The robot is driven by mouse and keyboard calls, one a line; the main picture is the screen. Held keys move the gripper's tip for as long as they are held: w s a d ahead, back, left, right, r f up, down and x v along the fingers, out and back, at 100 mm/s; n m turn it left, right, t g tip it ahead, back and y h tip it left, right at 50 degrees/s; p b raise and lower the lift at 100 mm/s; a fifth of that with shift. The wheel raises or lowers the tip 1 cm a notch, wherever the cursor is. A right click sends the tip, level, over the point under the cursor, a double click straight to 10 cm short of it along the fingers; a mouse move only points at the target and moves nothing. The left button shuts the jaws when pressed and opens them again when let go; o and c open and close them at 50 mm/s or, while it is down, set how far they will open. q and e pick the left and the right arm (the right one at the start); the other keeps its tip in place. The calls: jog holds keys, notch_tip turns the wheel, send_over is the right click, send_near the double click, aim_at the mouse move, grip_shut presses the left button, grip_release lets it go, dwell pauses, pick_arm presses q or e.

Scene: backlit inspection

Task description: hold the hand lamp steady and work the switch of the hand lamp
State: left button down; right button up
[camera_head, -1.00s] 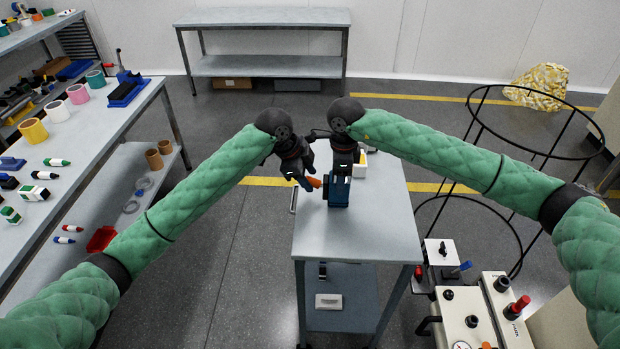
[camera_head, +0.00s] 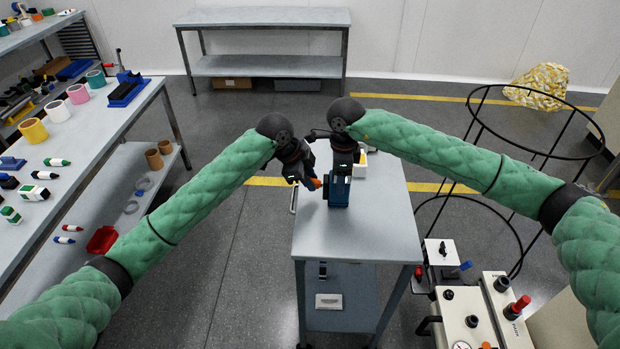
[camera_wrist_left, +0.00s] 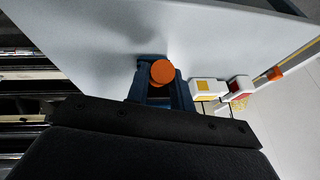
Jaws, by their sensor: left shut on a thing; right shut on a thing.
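The hand lamp (camera_head: 339,192) appears as a blue block with an orange part (camera_head: 315,183) at its left side, over the grey table. My right gripper (camera_head: 341,172) is shut on the blue block from above. My left gripper (camera_head: 303,180) is shut at the orange part, left of the block. In the left wrist view the orange part (camera_wrist_left: 162,72) shows as a round end in front of blue pieces. The fingers and the exact contact are mostly hidden, and I cannot tell how the switch is set.
The grey table (camera_head: 355,235) has bare room in front of the lamp. A white and yellow box (camera_head: 360,165) stands just behind it. A bench with tape rolls and small items (camera_head: 60,140) is at the left. A black wire frame (camera_head: 475,130) and a white machine (camera_head: 475,310) stand at the right.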

pick_arm(q)
jog(key=f+h, duration=0.1)
jog(key=h, duration=0.1)
jog(key=a+f+h, duration=0.1)
jog(key=h, duration=0.1)
pick_arm(e)
jog(key=shift+f, duration=0.2)
pick_arm(q)
notch_tip(320, 180, down, 2)
jog(key=h, duration=0.5)
jog(key=shift+d+f+n, duration=0.1)
jog(key=shift+f+n, duration=0.1)
jog(key=shift+n, duration=0.2)
jog(key=shift+h, duration=0.3)
jog(key=c, duration=1.2)
grip_release()
jog(key=v, duration=1.2)
jog(key=shift+s, duration=0.15)
